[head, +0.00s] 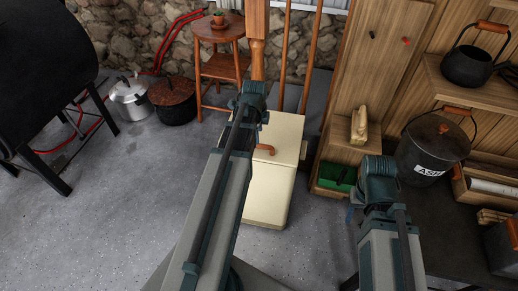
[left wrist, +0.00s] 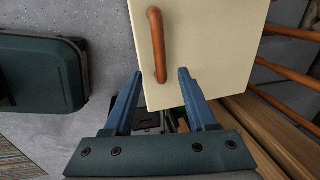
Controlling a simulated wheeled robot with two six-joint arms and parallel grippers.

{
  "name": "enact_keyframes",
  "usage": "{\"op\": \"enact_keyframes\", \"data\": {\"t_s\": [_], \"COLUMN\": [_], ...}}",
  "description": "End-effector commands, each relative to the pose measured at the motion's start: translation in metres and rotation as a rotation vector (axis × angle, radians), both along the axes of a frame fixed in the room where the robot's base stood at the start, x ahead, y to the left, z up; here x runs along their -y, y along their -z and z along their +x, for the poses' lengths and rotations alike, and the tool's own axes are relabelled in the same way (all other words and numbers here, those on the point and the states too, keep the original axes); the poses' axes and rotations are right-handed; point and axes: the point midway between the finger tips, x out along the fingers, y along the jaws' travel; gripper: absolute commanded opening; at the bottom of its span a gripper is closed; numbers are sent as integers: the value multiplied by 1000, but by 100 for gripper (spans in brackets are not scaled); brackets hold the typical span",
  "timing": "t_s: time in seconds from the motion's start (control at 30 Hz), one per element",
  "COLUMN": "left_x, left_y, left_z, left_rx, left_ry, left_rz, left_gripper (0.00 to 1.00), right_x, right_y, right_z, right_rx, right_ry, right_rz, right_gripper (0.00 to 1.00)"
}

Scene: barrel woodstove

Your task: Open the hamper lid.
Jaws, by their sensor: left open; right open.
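The hamper (head: 265,200) is a cream box on the floor in the middle of the head view. Its cream lid (head: 285,132) lies flat and shut on top, with an orange-brown wooden handle (head: 265,149) near the front edge. In the left wrist view the lid (left wrist: 215,45) fills the upper middle, and the handle (left wrist: 156,40) runs up from between the fingertips. My left gripper (left wrist: 160,72) is open and empty, above the lid; whether it touches is unclear. My left arm hides part of the hamper's left side. My right gripper (head: 351,215) is mostly hidden by its arm, right of the hamper.
A round wooden stool (head: 218,65) and long wooden poles stand behind. Pots (head: 130,97) and a black stove (head: 45,60) are at left. Floor left of the hamper is clear.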

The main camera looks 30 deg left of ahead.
Motion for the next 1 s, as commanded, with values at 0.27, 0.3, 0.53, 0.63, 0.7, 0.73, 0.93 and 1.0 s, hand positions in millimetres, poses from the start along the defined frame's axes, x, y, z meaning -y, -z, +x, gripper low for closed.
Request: {"op": "enact_keyframes", "data": {"t_s": [0.27, 0.3, 0.53, 0.63, 0.7, 0.73, 0.93, 1.0], "left_x": [-2, -3, -4, -4, -4, -4, -4, -4], "left_y": [47, 52, 75, 77, 77, 77, 76, 76], "left_z": [8, 9, 14, 15, 15, 15, 15, 15], "left_rx": [0, 0, 0, 0, 0, 0, 0, 0], "left_ry": [0, 0, 0, 0, 0, 0, 0, 0], "left_rz": [0, 0, 0, 0, 0, 0, 0, 0], "left_gripper": [57, 57, 57, 57, 57, 57, 52, 39], "right_x": [0, 0, 0, 0, 0, 0, 0, 0], "right_y": [47, 52, 75, 77, 77, 77, 76, 76], "right_z": [0, 0, 0, 0, 0, 0, 0, 0], "right_rx": [0, 0, 0, 0, 0, 0, 0, 0], "right_ry": [-1, -1, -1, -1, -1, -1, -1, -1], "right_rz": [0, 0, 0, 0, 0, 0, 0, 0], "right_gripper": [50, 50, 50, 50, 50, 50, 50, 50]}}
